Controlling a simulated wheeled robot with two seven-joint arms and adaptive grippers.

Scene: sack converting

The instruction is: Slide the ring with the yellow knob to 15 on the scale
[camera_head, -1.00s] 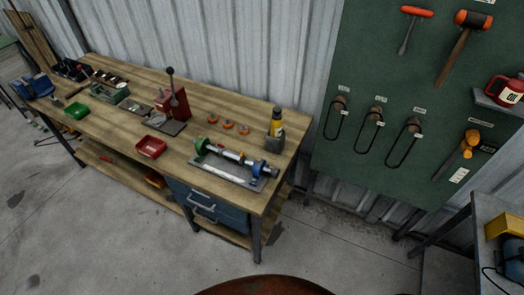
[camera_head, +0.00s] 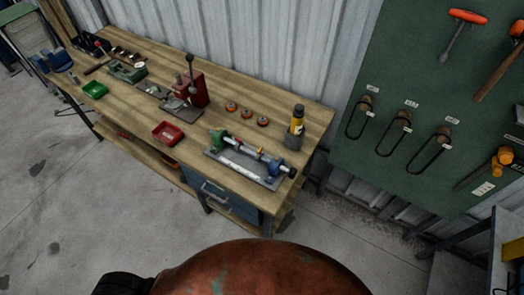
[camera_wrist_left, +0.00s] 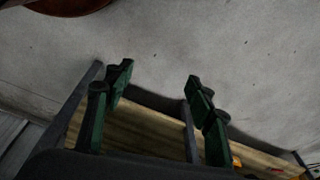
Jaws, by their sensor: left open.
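A small fixture (camera_head: 232,168) lies near the front right of the workbench, with a green end block (camera_head: 219,138) and a blue end block (camera_head: 275,168) joined by a shaft. A small yellow knob (camera_head: 260,152) shows on the shaft, toward the blue end; its ring is too small to make out clearly. A pale strip (camera_head: 242,168) runs along the fixture's front; its marks cannot be read. My left gripper (camera_wrist_left: 155,98) is open and empty in the left wrist view, its green fingers apart above the floor and a wooden shelf. My right gripper is not in view.
The workbench (camera_head: 215,130) also holds a red press (camera_head: 192,90), a red tray (camera_head: 168,132), a green tray (camera_head: 94,89), several orange-red discs and a yellow bottle (camera_head: 297,118). A green tool board (camera_head: 400,90) stands at right. The floor in front is clear.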

